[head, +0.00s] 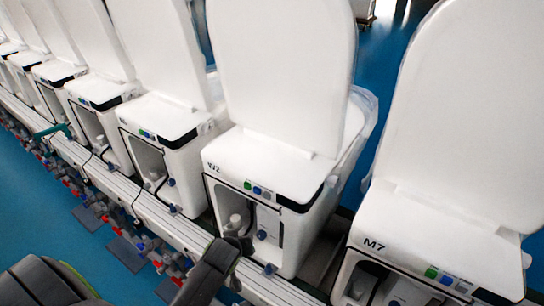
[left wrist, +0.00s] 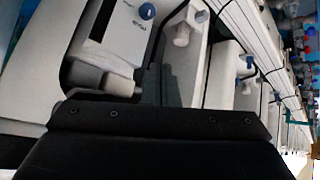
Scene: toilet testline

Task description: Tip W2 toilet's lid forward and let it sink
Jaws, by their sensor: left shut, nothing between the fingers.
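The W2 toilet (head: 262,165) stands in the middle of the head view, its label on the left of its white top. Its lid (head: 280,75) is raised, standing nearly upright behind the top, its upper edge cut off by the frame. My left gripper (head: 237,243) is low in front of W2's open front recess, shut and empty, well below the lid. In the left wrist view its dark fingers (left wrist: 156,85) are together before white housings with blue knobs. The lid is not recognisable there. My right gripper is not in view.
The M7 toilet (head: 440,235) stands to the right with its lid up. More toilets with raised lids (head: 155,50) run off to the left. A metal rail (head: 165,215) with fittings (head: 100,210) passes along their fronts. Blue floor (head: 30,195) shows at the left.

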